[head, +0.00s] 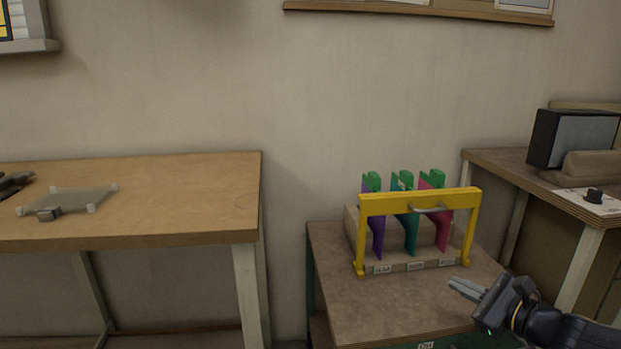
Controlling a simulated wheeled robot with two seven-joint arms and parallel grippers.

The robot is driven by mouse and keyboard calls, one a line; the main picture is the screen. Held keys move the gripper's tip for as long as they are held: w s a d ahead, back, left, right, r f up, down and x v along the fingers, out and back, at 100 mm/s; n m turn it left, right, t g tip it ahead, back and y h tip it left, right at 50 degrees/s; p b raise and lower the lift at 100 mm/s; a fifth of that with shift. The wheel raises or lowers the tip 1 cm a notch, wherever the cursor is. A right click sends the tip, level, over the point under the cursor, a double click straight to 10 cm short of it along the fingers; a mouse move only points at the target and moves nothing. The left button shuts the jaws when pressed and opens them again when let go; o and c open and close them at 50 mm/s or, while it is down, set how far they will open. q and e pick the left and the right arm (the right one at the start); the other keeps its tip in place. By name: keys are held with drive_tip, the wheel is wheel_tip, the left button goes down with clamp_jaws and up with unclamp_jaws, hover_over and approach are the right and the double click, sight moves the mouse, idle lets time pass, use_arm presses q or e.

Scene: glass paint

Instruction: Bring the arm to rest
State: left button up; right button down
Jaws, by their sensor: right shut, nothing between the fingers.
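My right gripper (453,286) reaches in from the lower right, with its fingers pointing left over the front right part of the low brown table (390,322). Its fingers are together and hold nothing. It is apart from the yellow-framed rack (374,206), which stands behind it to the left. My left gripper cannot be made out in this view.
The rack holds purple (377,235), teal (411,235) and pink (442,232) pieces with green tops. A wooden table (190,190) at left bears a clear plate (70,200) on small supports. A right-hand desk (500,162) bears a dark box (570,138).

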drive_tip(key=s+a+r+n+g+y, duration=0.1)
drive_tip(key=s+a+n+g, duration=0.4)
drive_tip(key=s+a+n, duration=0.45)
drive_tip(key=s+a+f+n+g+h, duration=0.2)
drive_tip(key=s+f+n+h, duration=0.15)
drive_tip(key=s+n, duration=0.5)
drive_tip(key=s+a+f+n+g+h, duration=0.15)
drive_tip(key=s+f+n, duration=0.35)
drive_tip(key=s, duration=0.6)
wheel_tip(320, 180, up, 33)
drive_tip(key=p, duration=3.3)
drive_tip(key=shift+w+d+r, duration=0.15)
drive_tip(key=shift+r, duration=0.05)
